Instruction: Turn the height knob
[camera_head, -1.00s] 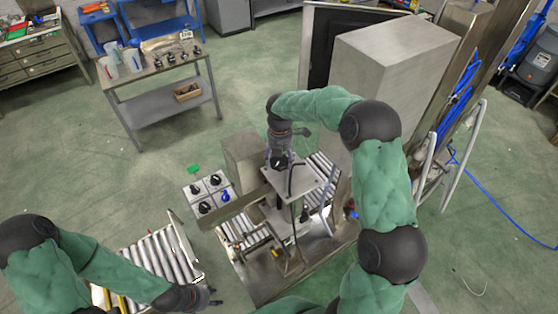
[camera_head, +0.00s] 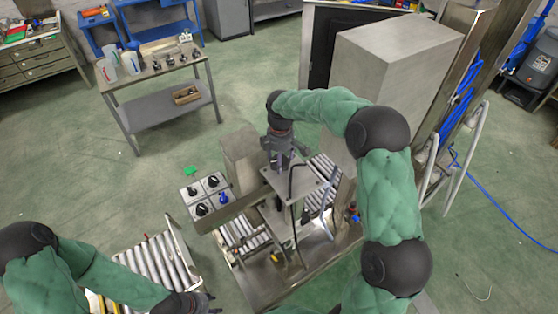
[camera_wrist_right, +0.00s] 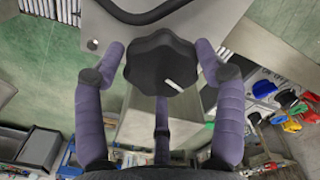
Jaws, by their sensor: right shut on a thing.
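The height knob (camera_wrist_right: 150,58) is black and lobed with a white mark. In the right wrist view it sits between the purple fingers of my right gripper (camera_wrist_right: 162,75), which is shut on it. In the head view my right gripper (camera_head: 284,158) points down at the grey metal plate (camera_head: 312,179) on top of the machine, and hides the knob. A black cable curves over the plate. My left gripper (camera_head: 211,303) is at the bottom of the head view, its fingers apart and empty, away from the knob.
A control panel (camera_head: 212,182) with black and blue knobs stands left of the machine. A roller conveyor (camera_head: 148,262) is at lower left. A tall grey cabinet (camera_head: 385,75) stands right behind my right arm. Green floor is open toward the workbench (camera_head: 165,100).

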